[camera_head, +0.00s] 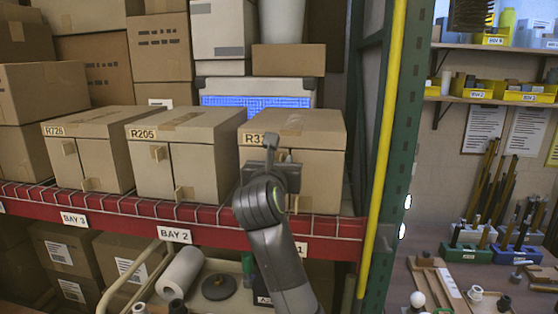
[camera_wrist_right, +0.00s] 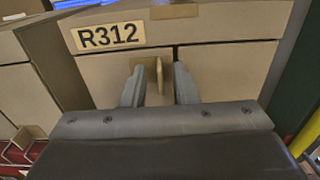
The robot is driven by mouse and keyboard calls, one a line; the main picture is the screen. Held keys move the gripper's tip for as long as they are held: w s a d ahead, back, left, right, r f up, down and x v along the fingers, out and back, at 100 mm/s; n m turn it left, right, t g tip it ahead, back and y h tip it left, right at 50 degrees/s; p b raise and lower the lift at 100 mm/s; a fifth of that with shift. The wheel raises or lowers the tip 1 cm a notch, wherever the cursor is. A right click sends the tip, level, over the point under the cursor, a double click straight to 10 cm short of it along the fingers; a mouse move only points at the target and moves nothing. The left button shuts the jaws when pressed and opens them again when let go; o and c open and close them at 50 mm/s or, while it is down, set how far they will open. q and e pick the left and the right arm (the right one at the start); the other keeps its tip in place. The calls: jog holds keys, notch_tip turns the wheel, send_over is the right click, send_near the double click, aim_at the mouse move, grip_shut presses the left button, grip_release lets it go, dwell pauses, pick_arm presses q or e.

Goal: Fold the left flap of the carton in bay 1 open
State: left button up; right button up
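The carton in bay 1 (camera_head: 325,133) carries the label R312 and stands at the right end of the red shelf. Its left flap (camera_wrist_right: 108,80) and right flap (camera_wrist_right: 225,68) look closed in the right wrist view, with a seam between them. A small cardboard tab (camera_wrist_right: 158,76) sticks out near that seam. My right gripper (camera_wrist_right: 159,85) is open, with one finger on each side of the tab; a gap shows at the right finger. In the head view the right gripper (camera_head: 271,152) covers part of the carton's front. My left gripper is not in view.
Cartons R205 (camera_head: 200,135) and R726 (camera_head: 95,130) stand to the left on the red shelf beam (camera_head: 130,210). A green upright with a yellow pole (camera_head: 383,150) stands close on the right. A cart with a white roll (camera_head: 182,272) is below.

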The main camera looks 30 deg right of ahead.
jog(key=shift+c, duration=0.5)
grip_shut()
dwell(0.8)
